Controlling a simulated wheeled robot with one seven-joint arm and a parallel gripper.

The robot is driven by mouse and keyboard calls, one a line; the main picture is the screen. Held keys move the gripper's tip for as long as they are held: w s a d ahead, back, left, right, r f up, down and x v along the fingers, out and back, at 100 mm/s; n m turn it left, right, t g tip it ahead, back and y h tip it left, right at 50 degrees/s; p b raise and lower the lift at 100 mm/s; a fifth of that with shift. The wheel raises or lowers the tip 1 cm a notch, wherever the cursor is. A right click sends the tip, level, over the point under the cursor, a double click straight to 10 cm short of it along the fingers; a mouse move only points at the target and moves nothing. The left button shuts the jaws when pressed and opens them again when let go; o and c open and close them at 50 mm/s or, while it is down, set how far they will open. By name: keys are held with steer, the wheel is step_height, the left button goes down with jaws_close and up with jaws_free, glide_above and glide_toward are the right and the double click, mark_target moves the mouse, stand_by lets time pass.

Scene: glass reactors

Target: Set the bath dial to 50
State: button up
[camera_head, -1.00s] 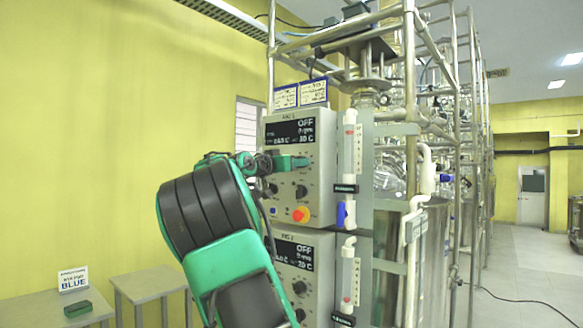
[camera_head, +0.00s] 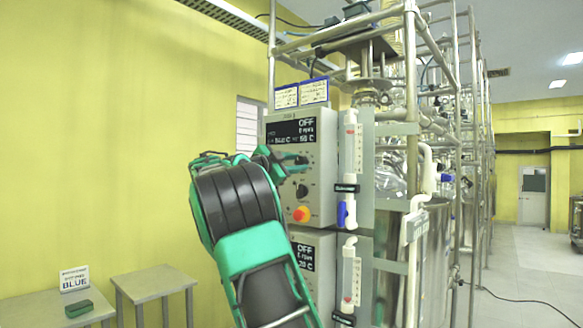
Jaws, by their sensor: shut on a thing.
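The upper control box (camera_head: 320,165) is a grey panel with a black display (camera_head: 292,132). The display shows OFF, a small rpm line and a temperature line whose right number looks like 50 C, though it is blurred. My gripper (camera_head: 294,161) is at the panel's upper control, just below the display, with green fingers shut on a dial. The fingers mostly hide this dial, so its pointer cannot be read. A second black knob (camera_head: 302,191) shows below it, clear of the fingers.
A red-orange button (camera_head: 302,214) sits low on the panel. A lower control box (camera_head: 303,258) is partly hidden by my arm. A flow tube with a blue valve (camera_head: 342,213) stands close on the right. Metal frame poles rise beyond; small tables stand lower left.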

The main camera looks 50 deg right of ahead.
steer(key=shift+w+a+m, duration=0.1)
steer(key=shift+w+m, duration=0.15)
steer(key=shift+m, duration=0.75)
steer(key=o, duration=1)
steer(key=shift+f, duration=0.1)
steer(key=shift+o, duration=0.2)
steer(key=a, duration=1)
steer(key=shift+s+a+f, duration=0.2)
steer(key=shift+a+f, duration=0.1)
steer(key=shift+f, duration=0.1)
